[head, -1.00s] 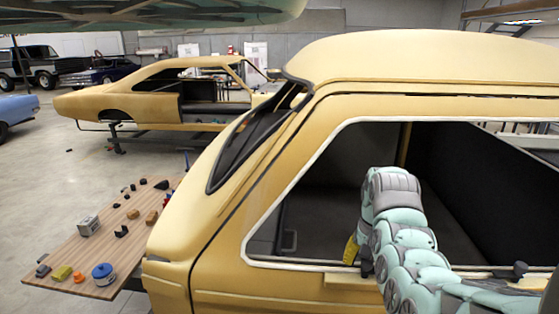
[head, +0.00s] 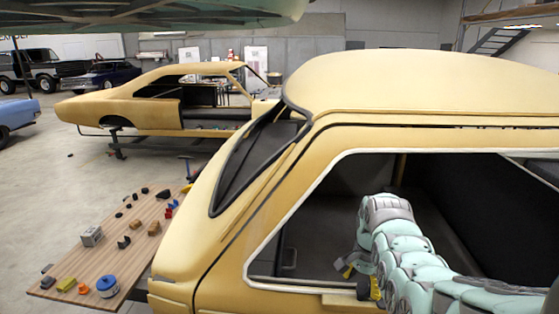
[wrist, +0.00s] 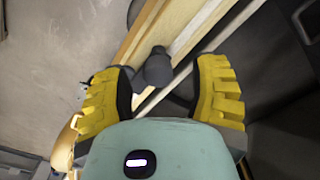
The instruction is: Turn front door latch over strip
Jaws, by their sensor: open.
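A dark rounded latch (wrist: 155,68) stands on the pale tan strip (wrist: 182,38) along the door's window sill, in the wrist view. My gripper (wrist: 160,88) is open, with one yellow padded finger on each side of the latch. A gap shows between the latch and the right finger; the left finger is close to its base, and I cannot tell whether they touch. In the head view my gripper (head: 358,278) points down at the lower window edge of the near tan car shell (head: 215,255). My arm hides part of the sill there.
A white-edged window frame (head: 310,190) surrounds my arm, with the dark cabin behind it. A wooden table (head: 125,235) with several small items stands to the left. Another tan shell (head: 150,95) stands farther back. The concrete floor between is mostly clear.

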